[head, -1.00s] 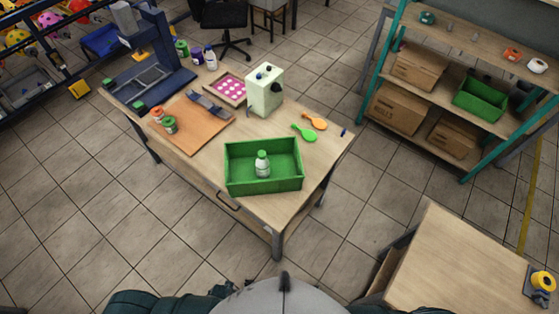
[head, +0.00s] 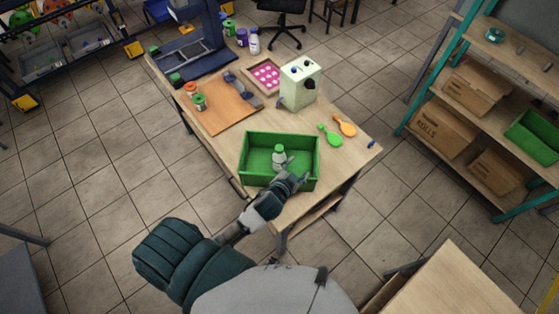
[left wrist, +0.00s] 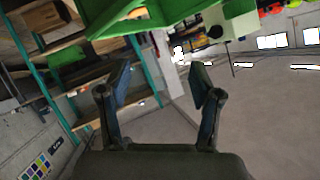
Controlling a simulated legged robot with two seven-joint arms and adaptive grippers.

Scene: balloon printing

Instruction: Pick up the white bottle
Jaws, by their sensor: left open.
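The white bottle (head: 278,160) with a green cap stands upright inside the green tray (head: 254,183) on the wooden table in the head view. My left gripper (head: 287,172) is over the tray, just right of the bottle and slightly nearer to me; whether it touches the bottle is unclear. In the left wrist view the two fingers of my left gripper (left wrist: 162,85) are spread apart with nothing between them. The green tray (left wrist: 150,18) shows along the top of that view, and the bottle cannot be made out there. My right gripper is not in view.
Another white bottle (head: 254,42) stands at the back. Shelves (head: 475,120) are at right.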

